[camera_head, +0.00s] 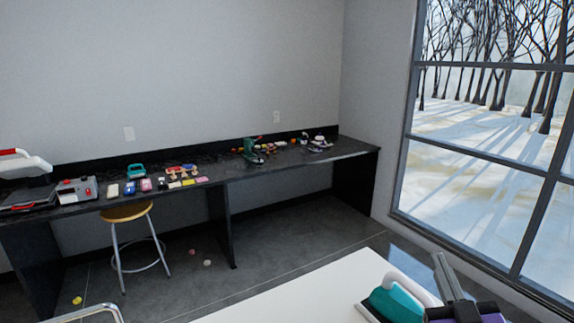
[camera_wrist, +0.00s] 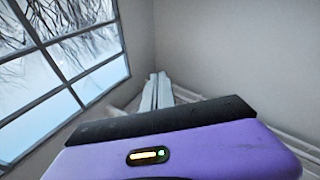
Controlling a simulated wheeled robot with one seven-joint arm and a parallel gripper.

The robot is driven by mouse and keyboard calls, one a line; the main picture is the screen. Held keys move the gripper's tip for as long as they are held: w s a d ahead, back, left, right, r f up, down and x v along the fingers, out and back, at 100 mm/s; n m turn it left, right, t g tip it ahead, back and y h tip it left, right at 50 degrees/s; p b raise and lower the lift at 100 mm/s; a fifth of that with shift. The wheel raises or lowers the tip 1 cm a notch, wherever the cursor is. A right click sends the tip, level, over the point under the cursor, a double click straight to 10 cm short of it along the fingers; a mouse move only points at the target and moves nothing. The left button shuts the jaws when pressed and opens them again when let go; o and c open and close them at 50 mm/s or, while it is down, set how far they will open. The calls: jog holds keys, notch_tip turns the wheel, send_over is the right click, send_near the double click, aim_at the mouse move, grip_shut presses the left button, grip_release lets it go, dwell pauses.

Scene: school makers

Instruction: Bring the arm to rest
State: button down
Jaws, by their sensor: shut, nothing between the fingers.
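The purple body behind the fingers is cut off by the bottom edge. In the wrist view the two pale fingers (camera_wrist: 159,78) lie close together with nothing between them, pointing toward a bare wall corner. The gripper is shut and empty.
A large window (camera_head: 480,130) is at right.

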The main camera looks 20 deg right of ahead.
jog(key=s+a+f+n+y, duration=0.2)
jog(key=s+a+f+y, duration=0.25)
jog(key=a, duration=0.35)
jog(key=s+a+f+n+y, duration=0.25)
jog(key=s+a, duration=0.25)
jog(key=a, duration=0.3)
jog(key=s+a+f+g+y, duration=0.1)
jog(key=s+a+f, duration=0.3)
jog(key=s, duration=0.4)
jog(key=s+a+f+m+g+y, duration=0.1)
jog(key=s+a+f+g+y, duration=0.1)
jog(key=s+a, duration=0.4)
notch_tip(320, 180, down, 2)
jog(key=shift+s+f+g, duration=0.2)
jog(key=shift+s+g, duration=0.3)
jog(key=shift+s, duration=0.5)
jog(key=shift+m, duration=0.25)
